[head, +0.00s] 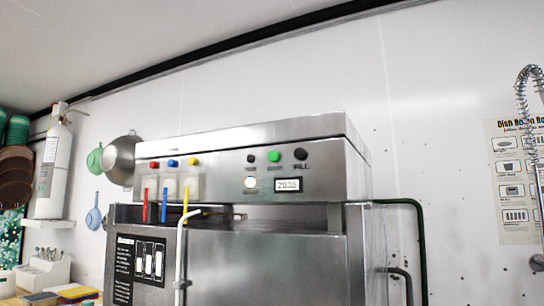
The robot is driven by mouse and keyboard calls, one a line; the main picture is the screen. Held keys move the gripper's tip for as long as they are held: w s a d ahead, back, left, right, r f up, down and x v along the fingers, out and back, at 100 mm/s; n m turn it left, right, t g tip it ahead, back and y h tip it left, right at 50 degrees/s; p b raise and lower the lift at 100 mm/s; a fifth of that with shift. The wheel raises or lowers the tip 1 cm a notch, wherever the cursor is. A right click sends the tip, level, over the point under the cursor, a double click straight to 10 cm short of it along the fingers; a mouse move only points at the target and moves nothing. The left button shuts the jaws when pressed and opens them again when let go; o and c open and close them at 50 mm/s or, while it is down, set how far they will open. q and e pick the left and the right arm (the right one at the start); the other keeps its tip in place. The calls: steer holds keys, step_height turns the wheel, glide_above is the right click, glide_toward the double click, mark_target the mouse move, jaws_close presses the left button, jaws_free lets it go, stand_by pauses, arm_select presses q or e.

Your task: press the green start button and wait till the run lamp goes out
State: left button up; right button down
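The green start button (274,156) is on the front panel of the steel dish machine (265,240), between two dark buttons. Below the left dark button is a round lamp (250,183) that looks bright white, apparently lit. Beside it a small display (288,185) shows digits that look like 2035. Neither of my grippers is in view, and nothing touches the button.
Red, blue and yellow caps and tubes (164,195) are on the machine's left front. A bent light-coloured handle (181,250) stands before it. A white cylinder (50,165) is at left, a spring hose (530,110) at right. The space before the panel looks clear.

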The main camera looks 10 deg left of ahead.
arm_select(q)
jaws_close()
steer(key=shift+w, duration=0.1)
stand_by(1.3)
